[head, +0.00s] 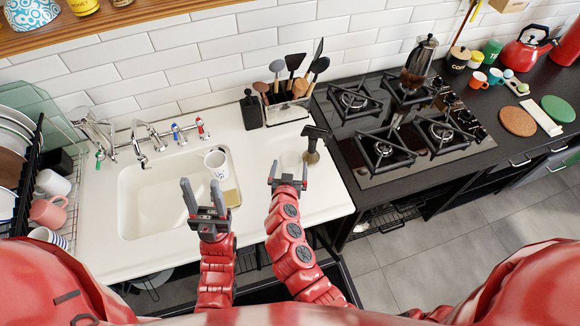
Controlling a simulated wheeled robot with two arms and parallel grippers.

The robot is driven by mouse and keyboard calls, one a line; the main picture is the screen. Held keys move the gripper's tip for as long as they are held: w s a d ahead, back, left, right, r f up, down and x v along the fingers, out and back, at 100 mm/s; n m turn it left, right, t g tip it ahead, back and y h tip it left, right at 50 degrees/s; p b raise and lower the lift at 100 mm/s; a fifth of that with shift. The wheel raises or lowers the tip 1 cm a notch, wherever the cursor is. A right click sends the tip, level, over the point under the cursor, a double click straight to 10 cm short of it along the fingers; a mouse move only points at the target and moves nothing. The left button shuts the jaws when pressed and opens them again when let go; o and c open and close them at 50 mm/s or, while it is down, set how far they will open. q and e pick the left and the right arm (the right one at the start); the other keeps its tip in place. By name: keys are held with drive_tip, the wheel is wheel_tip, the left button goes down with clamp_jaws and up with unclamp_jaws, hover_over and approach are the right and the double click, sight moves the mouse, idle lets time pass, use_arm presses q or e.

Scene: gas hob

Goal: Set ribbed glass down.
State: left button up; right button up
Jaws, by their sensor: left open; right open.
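A faint, clear glass shape (291,158), which may be the ribbed glass, stands on the white counter (262,150) just beyond my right gripper. It is pale and small, so its ribs cannot be made out. My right gripper (288,171) is open, with its fingers apart on either side of the near edge of this shape. I cannot tell whether they touch it. My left gripper (201,185) is open and empty over the right part of the sink (150,200).
A white patterned cup (216,164) and a yellow sponge (232,198) are at the sink's right edge. A dark-headed utensil (313,145) stands right of the glass shape. A utensil holder (287,106) and dark bottle (251,110) stand behind. The gas hob (398,165) is at right.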

sight(291, 155)
drive_tip(key=shift+p+x, duration=0.5)
drive_tip(key=shift+x, duration=1.2)
drive_tip(key=shift+a+r, duration=0.1)
clamp_jaws()
drive_tip(key=shift+r, duration=0.1)
